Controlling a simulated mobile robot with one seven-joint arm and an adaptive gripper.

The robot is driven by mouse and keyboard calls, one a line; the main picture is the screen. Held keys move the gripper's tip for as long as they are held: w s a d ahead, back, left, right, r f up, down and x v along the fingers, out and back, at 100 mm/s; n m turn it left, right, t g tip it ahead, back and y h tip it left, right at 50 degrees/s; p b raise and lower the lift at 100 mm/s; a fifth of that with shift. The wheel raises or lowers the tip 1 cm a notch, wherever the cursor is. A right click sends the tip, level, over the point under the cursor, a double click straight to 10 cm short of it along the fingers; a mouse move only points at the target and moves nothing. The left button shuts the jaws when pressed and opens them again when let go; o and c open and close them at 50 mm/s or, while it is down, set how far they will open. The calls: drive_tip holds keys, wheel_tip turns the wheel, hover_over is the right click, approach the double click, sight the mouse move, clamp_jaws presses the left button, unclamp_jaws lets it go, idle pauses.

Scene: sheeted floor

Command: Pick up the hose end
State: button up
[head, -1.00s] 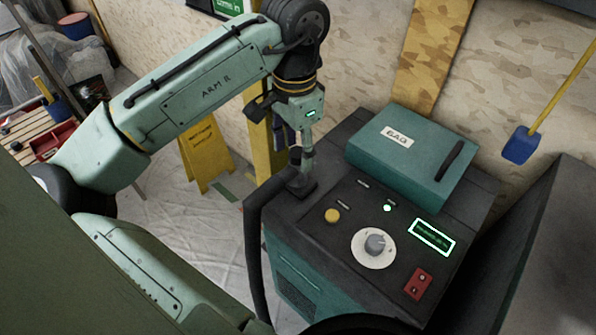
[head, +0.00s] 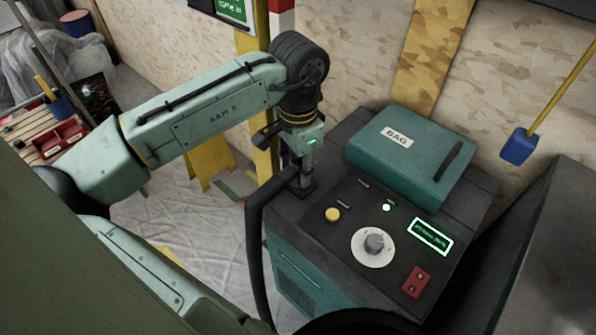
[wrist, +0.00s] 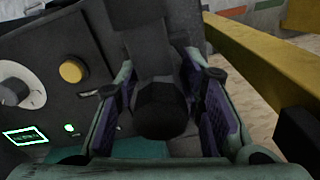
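The black hose (head: 256,240) rises along the front left of the teal machine and bends over its top edge toward my gripper (head: 299,168). In the wrist view, the dark rounded hose end (wrist: 161,110) lies between the two fingers of my gripper (wrist: 165,92). Their purple pads stand apart, with narrow gaps seeming to show on both sides of the hose end. Contact is hard to judge in the dark. In the head view, my gripper partly hides the hose end.
The machine's panel has a yellow button (head: 333,214), a white dial (head: 373,246) and a red switch (head: 417,281). A teal case marked BAG (head: 408,155) sits behind them. A yellow post (head: 264,150) stands close behind my gripper. A dark grey block stands at right.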

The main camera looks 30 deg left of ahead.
clamp_jaws()
drive_tip(key=shift+r, duration=0.15)
idle(0.4)
drive_tip(key=shift+r, duration=0.55)
wheel_tip(320, 180, up, 2)
drive_tip(key=shift+r+b, duration=0.1)
drive_tip(key=shift+b, duration=0.45)
drive_tip(key=s+d+r+b, duration=0.1)
drive_tip(key=s+d+b, duration=0.1)
drive_tip(key=s+d, duration=0.7)
drive_tip(key=s, duration=0.4)
drive_tip(key=shift+d+r, duration=0.2)
drive_tip(key=shift+r, duration=0.05)
drive_tip(key=shift+c, duration=1.2)
unclamp_jaws()
drive_tip(key=c, duration=0.4)
drive_tip(key=shift+w+f, duration=0.1)
drive_tip(key=shift+w, duration=0.05)
